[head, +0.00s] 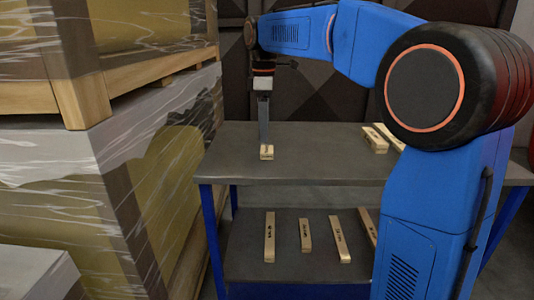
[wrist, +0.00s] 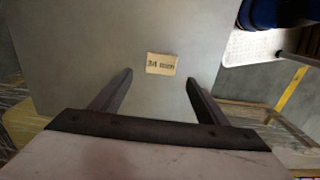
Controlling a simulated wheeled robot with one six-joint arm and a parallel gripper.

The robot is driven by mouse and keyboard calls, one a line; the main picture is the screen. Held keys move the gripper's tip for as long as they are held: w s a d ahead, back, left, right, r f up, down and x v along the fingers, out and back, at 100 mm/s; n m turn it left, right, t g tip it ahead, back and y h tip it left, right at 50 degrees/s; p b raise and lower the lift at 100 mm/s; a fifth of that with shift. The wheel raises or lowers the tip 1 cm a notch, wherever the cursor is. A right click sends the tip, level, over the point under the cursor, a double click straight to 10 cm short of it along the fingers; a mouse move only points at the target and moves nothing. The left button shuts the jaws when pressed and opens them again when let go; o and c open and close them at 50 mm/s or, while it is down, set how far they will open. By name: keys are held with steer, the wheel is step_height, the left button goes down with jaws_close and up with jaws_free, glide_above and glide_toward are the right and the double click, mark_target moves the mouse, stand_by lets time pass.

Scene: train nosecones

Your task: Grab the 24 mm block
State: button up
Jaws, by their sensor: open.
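A small light wooden block (head: 267,153) lies on the grey upper tabletop, near its left part. In the wrist view the same block (wrist: 161,63) shows dark printed marking that looks like a number and "mm"; the digits are too blurred to be sure of. My gripper (head: 264,142) points down at this block, its fingers just above or behind it. In the wrist view my gripper (wrist: 160,78) is open and empty, with the block past the fingertips and between their lines. Whether a finger touches it I cannot tell.
More wooden blocks (head: 375,140) lie on the tabletop (head: 320,168) at right, partly behind my arm. Several longer marked blocks (head: 270,237) lie on the lower shelf (head: 285,263). Wrapped pallets (head: 150,170) stand close on the left. The tabletop's middle is clear.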

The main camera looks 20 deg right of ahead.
mark_target(267, 149)
steer(key=shift+s+d+f, duration=0.1)
steer(key=shift+d+f, duration=0.05)
steer(key=shift+f, duration=0.95)
steer(key=shift+d+f, duration=0.15)
steer(key=shift+f, duration=1)
steer(key=shift+s+d+f, duration=0.1)
steer(key=shift+d+f, duration=0.05)
steer(key=shift+f, duration=0.95)
steer(key=c, duration=1.1)
